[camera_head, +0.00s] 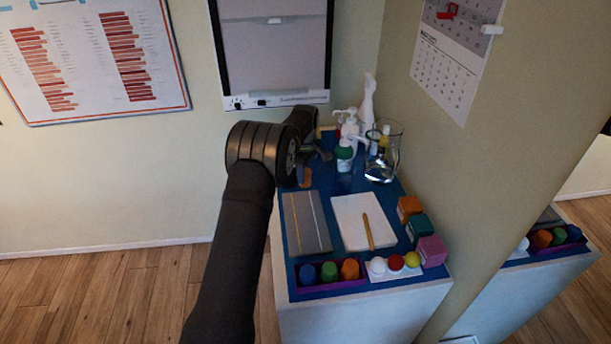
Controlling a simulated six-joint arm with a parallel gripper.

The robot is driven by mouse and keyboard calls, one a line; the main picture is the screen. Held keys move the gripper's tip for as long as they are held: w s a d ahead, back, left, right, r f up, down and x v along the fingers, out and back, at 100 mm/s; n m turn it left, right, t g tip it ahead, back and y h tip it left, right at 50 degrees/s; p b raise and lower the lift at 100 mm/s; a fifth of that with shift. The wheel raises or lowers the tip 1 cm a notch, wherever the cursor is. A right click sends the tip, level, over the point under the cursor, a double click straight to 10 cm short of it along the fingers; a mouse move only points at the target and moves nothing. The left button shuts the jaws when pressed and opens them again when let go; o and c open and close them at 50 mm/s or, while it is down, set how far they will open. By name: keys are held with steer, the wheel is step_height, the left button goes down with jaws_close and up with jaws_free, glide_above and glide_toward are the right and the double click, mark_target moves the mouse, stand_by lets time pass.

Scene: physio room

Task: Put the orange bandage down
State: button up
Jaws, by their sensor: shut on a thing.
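My gripper (314,153) is over the back left part of the blue-topped cabinet (286,262), partly hidden behind my own arm. It is shut. A small orange bandage (305,178) shows just below it, at the near side of the jaws. The contact between the jaws and the bandage is too small to see clearly, and I cannot tell whether the bandage touches the blue top.
A grey notebook (306,223) and a white pad with a pencil (351,212) lie in front. Pump bottles (344,155) and a glass jar (382,165) stand behind right. A purple tray (331,289) holds blue, green and orange rolls. Coloured boxes (420,229) line the mirror side.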

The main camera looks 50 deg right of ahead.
steer(key=shift+f, duration=0.75)
steer(key=shift+f, duration=0.1)
steer(key=o, duration=1)
steer(key=shift+c, duration=0.2)
step_height(320, 180, up, 12)
steer(key=shift+f, duration=0.25)
steer(key=shift+r, duration=0.4)
steer(key=shift+c, duration=1.1)
